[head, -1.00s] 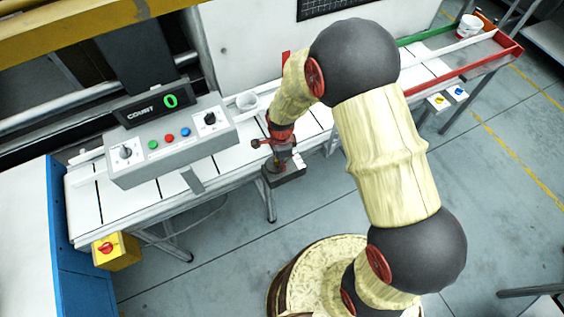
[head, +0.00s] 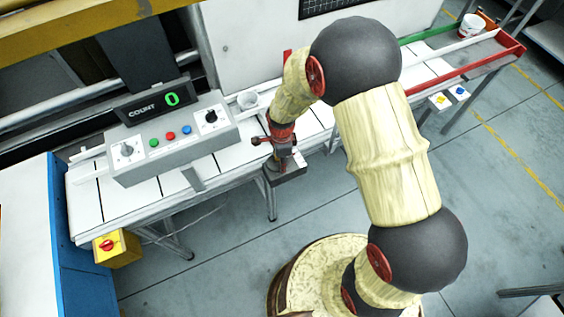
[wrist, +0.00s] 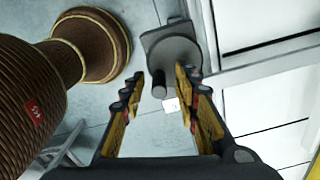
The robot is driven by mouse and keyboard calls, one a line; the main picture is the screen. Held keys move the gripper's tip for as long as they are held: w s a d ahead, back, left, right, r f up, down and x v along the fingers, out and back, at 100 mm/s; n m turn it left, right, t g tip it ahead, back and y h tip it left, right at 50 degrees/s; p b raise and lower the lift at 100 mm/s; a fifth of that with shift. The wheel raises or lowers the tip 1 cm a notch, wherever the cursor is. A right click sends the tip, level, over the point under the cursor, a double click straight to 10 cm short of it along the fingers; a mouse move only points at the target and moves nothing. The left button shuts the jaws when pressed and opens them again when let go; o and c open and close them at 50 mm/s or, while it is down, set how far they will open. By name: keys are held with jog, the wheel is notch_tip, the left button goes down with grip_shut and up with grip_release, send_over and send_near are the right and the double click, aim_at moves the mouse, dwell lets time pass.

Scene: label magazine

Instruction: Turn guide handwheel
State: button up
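A dark grey block (head: 290,172) juts from the front edge of the conveyor in the head view.
The conveyor (head: 115,199) runs behind my arm. A control box (head: 175,145) with a count display (head: 152,107) reading 0 stands over it. A white cup (head: 247,101) is on the belt; another cup (head: 470,25) is far right. A yellow switch box (head: 117,248) hangs front left.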

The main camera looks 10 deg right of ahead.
notch_tip(320, 180, up, 12)
dwell(0.7)
dwell(0.5)
